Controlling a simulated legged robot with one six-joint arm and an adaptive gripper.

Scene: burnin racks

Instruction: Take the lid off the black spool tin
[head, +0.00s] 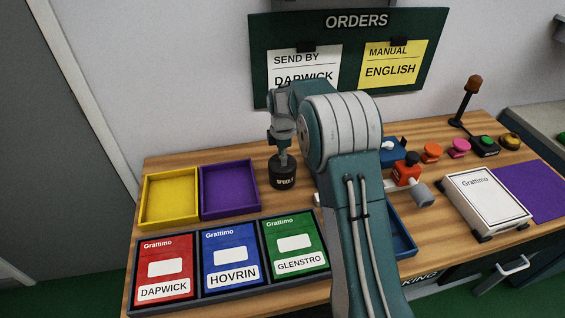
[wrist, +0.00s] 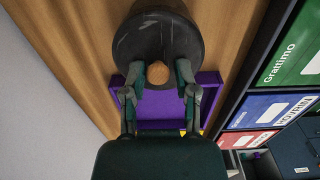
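The black spool tin (head: 284,183) stands upright on the wooden bench behind the green box, with pale lettering on its side. In the wrist view its round dark lid (wrist: 158,40) is seen from above, with a wooden knob (wrist: 158,73) in the middle. My gripper (head: 282,158) points down right over the tin. In the wrist view my gripper (wrist: 159,72) has one finger on each side of the knob, with a small gap showing on both sides. It looks open and holds nothing. The lid sits on the tin.
A purple tray (head: 229,189) and a yellow tray (head: 169,199) lie left of the tin. In front, a black rack (head: 200,296) holds red, blue and green boxes. My arm hides part of the bench. A white box (head: 486,204) and coloured buttons (head: 432,153) are farther right.

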